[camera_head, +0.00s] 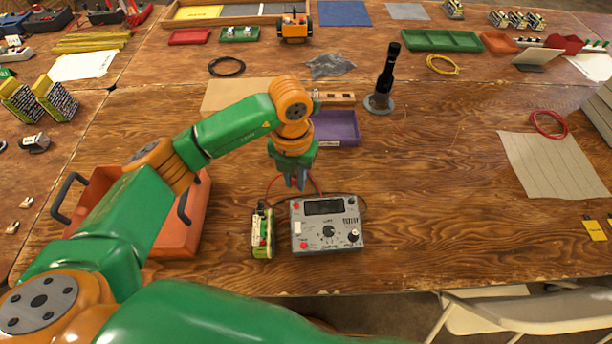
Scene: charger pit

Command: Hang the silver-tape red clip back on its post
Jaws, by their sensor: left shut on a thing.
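My left gripper (298,184) points down just behind the grey tester (327,241). It is shut on what seems to be the red clip, since red leads curve up to its fingers. The clip itself is mostly hidden by the fingers, and I cannot make out any silver tape. The tester has a dark display, a dial and small red posts or jacks on its left side. A yellow-green battery pack (262,234) stands close to the tester's left, with a dark lead at its top. My right gripper is not in view.
An orange-red tray (189,238) stands left of the battery pack. A purple tray (338,128) lies behind my gripper, and a black upright tool on a round base (380,103) stands behind right. The table right of the tester is clear up to a beige mat (555,165).

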